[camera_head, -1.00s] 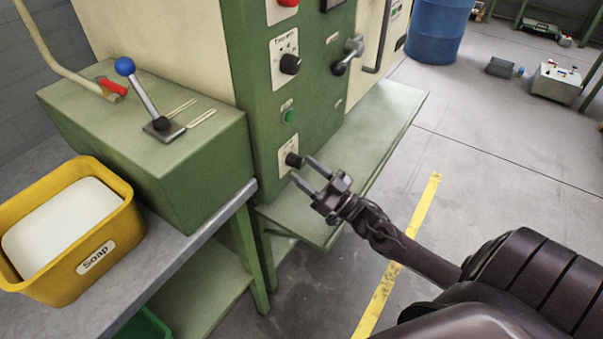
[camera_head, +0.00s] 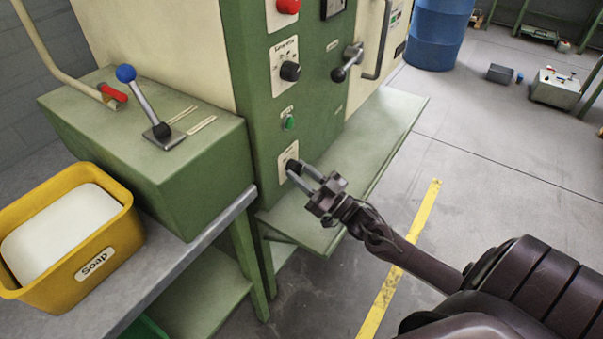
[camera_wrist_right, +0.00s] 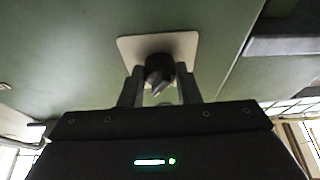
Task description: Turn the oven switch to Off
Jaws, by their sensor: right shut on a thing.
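The lowest black knob (camera_head: 293,166) sits on a pale plate on the front of the green machine panel (camera_head: 255,110). My right gripper (camera_head: 300,172) is at this knob, with its two fingers on either side of it. In the right wrist view the knob (camera_wrist_right: 159,72) stands between the fingers of my right gripper (camera_wrist_right: 160,92), which are shut on it. The plate's lettering is too small or hidden to read, so I cannot tell the knob's setting. My left gripper is not in view.
Above are a green button (camera_head: 289,122), another black knob (camera_head: 290,71) and a red button (camera_head: 288,6). A crank handle (camera_head: 347,62) sticks out to the right. A green shelf (camera_head: 385,115) lies beside the panel. A yellow soap bin (camera_head: 125,225) stands at left.

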